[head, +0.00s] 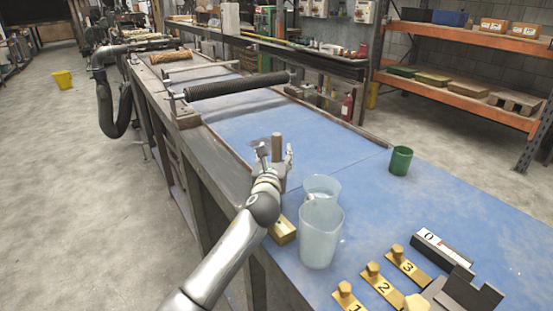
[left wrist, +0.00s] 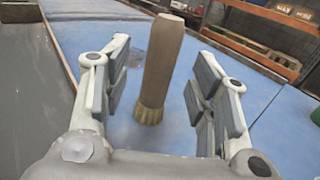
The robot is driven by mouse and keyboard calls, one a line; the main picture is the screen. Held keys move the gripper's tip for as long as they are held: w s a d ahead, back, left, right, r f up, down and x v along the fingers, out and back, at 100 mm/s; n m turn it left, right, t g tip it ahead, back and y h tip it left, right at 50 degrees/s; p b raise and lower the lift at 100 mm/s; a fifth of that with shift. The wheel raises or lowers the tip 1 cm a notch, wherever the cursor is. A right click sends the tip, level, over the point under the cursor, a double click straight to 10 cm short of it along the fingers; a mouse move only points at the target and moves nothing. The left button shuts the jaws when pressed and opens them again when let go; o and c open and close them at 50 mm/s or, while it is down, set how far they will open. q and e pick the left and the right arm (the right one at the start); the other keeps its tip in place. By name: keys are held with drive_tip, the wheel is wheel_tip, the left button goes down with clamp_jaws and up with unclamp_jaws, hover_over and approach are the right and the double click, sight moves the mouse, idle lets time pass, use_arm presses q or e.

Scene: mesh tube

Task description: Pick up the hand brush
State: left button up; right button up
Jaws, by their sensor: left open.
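The hand brush (head: 277,146) stands upright on the blue bench top, its wooden handle up. The left wrist view shows the brush (left wrist: 161,60) with its pale bristles at the bottom, standing on the blue surface. My left gripper (head: 275,157) is open, its fingers spread on either side of the brush. In the left wrist view the gripper (left wrist: 162,90) frames the brush, with a gap to the fingers on both sides. The brush's lower part is hidden behind my gripper in the head view.
Two translucent cups (head: 320,235) and a brass block (head: 283,230) stand near my left forearm. A green cup (head: 401,160) is to the right. Numbered brass pieces (head: 378,285) and a box marked 0 (head: 440,248) lie at front right. A dark roller (head: 238,86) spans the bench behind.

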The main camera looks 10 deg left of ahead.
sight(276, 150)
use_arm(q)
drive_tip(key=shift+w+a, duration=0.2)
drive_tip(key=shift+w, duration=1.85)
use_arm(e)
drive_tip(key=shift+s+f, duration=0.3)
drive_tip(key=shift+s, duration=0.55)
use_arm(q)
drive_tip(key=c, duration=1.1)
use_arm(e)
drive_tip(key=shift+w+d, duration=0.15)
drive_tip(key=shift+w, duration=0.05)
